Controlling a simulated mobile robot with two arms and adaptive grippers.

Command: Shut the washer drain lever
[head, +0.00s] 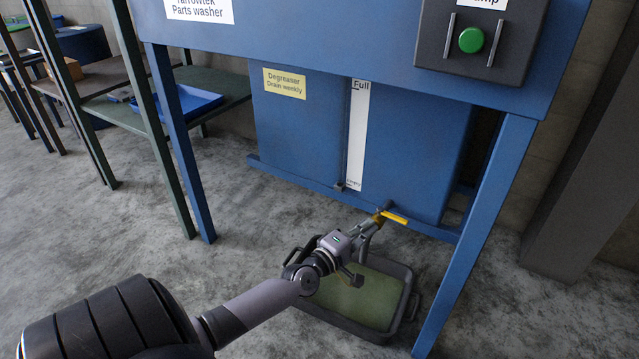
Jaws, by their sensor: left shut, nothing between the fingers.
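The washer drain lever (394,217) is a yellow handle on a small brass valve (379,217) low on the front of the blue parts washer tank (300,125). The lever points to the right, roughly level and sideways across the drain pipe. My left gripper (374,226) is shut and empty, with its tips close to the valve and the lever's near end. I cannot tell whether it touches them. The gripper hides part of the valve and the outlet below it. My right gripper is not in view.
A dark drain pan (409,272) with greenish liquid sits on the floor under the valve and my left gripper. Blue washer legs (478,232) stand on both sides.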

